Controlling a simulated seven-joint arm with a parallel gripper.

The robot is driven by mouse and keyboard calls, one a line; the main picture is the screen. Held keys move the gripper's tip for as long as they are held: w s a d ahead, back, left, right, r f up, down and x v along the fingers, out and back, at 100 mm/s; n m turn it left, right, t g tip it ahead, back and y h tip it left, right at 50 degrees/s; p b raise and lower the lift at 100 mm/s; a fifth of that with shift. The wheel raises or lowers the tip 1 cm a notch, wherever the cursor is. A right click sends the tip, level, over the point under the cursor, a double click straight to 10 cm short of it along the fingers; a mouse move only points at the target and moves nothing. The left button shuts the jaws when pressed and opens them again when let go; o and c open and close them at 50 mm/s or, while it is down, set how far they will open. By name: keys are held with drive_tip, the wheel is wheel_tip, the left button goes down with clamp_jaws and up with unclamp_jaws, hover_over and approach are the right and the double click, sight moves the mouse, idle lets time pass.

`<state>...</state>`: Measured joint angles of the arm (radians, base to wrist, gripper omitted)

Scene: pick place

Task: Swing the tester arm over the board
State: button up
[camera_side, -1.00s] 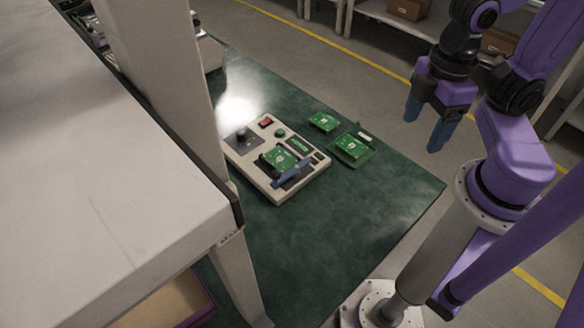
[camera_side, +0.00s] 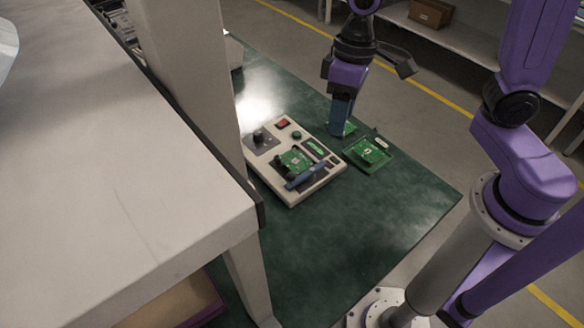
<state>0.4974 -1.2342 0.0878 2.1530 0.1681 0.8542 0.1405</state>
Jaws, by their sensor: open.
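The tester (camera_side: 290,192) is a cream box on the green table, with a black knob (camera_side: 258,137), a red button (camera_side: 283,123) and a green button (camera_side: 297,135). A green circuit board (camera_side: 294,160) lies on its dark bed. The blue tester arm (camera_side: 306,177) lies low along the board's near right edge; I cannot tell whether it overlaps the board. My gripper (camera_side: 341,118) points down just beyond the tester, open, its blue fingers overlapping in this view. A second board (camera_side: 348,129) is partly hidden by the fingertips; contact is unclear.
A third green board (camera_side: 370,151) sits on a green tray (camera_side: 374,168) right of the tester. The green table (camera_side: 400,205) is clear at its near right. A large pale cabinet (camera_side: 110,170) and post block the left side. Shelves with a cardboard box (camera_side: 430,13) stand behind.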

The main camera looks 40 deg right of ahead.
drive_tip(key=w+a+f+m, duration=0.2)
drive_tip(key=w+m, duration=0.1)
drive_tip(key=w, duration=0.4)
approach(291, 173)
drive_tip(key=shift+y, duration=0.3)
drive_tip(key=f, duration=0.6)
drive_tip(key=a+f, duration=0.1)
drive_tip(key=f, duration=0.2)
drive_tip(key=shift+s, duration=0.25)
drive_tip(key=shift+r, duration=0.1)
clamp_jaws()
